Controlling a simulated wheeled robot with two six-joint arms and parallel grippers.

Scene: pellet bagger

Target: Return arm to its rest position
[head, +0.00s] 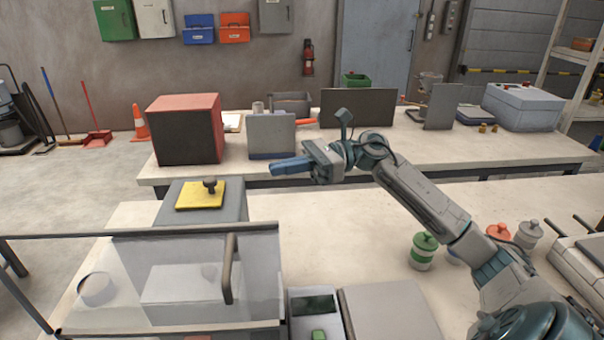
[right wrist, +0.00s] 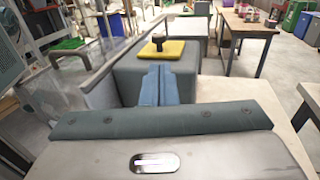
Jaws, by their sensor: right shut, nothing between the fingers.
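My right arm (head: 425,205) comes in from the lower right of the head view and reaches left over the near table. My right gripper (head: 275,168) has blue fingers, which are closed together with nothing between them. It is in the air, above and to the right of a grey box with a yellow top plate (head: 190,195) and a dark knob (head: 209,184). In the right wrist view the closed fingers (right wrist: 158,84) point toward that grey box (right wrist: 190,62). My left gripper is not in view.
A clear-sided enclosure with a handle (head: 228,268) stands at the lower left. Lidded jars, one green (head: 424,250) and one red (head: 497,232), stand near my right arm. The back table holds a red-and-black box (head: 187,130) and grey panels (head: 357,108). Bare tabletop lies around (head: 330,230).

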